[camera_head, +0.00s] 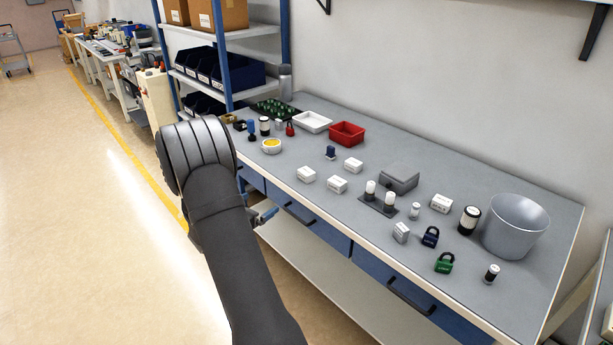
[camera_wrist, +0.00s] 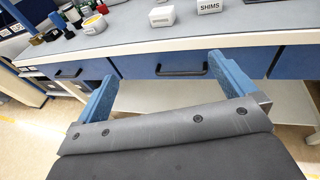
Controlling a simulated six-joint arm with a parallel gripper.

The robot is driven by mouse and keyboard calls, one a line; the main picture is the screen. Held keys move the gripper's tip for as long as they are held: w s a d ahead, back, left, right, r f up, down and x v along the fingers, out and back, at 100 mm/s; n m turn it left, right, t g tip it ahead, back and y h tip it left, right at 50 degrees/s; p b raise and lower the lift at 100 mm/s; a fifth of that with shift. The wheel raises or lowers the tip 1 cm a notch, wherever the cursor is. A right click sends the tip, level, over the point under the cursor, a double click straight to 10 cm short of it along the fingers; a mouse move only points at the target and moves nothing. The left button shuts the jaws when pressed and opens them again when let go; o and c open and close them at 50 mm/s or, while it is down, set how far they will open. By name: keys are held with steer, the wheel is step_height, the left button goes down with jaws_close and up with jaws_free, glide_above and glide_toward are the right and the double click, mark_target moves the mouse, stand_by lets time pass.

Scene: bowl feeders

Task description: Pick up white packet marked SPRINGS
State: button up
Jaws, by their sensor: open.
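Several white packets stand on the grey bench, and I cannot read SPRINGS on any of them. In the head view they include a front left packet (camera_head: 306,175), a packet just right of it (camera_head: 337,184), one behind (camera_head: 353,165), one by the metal bucket (camera_head: 441,203) and one nearer the front edge (camera_head: 401,232). In the wrist view one packet (camera_wrist: 209,6) reads SHIMS; another (camera_wrist: 161,16) has no legible label. My gripper (camera_wrist: 163,84) is open and empty, its blue fingers wide apart in front of the bench drawers, below the top.
The bench top (camera_head: 300,205) also holds a red bin (camera_head: 347,133), a white tray (camera_head: 312,121), a yellow-topped round container (camera_head: 271,146), padlocks (camera_head: 430,237) and a large metal bucket (camera_head: 515,226). Drawer handles (camera_wrist: 181,70) jut from the bench front. Blue-posted shelving stands behind left.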

steer(key=c, duration=0.4)
steer(key=shift+c, duration=0.2)
steer(key=m+g+y, duration=0.4)
steer(key=g, duration=0.7)
glide_toward(306, 171)
steer(key=x, duration=0.4)
steer(key=shift+w+a+f, duration=0.1)
steer(key=shift+w+f, duration=0.05)
steer(key=shift+f, duration=0.2)
steer(key=shift+x, duration=2.65)
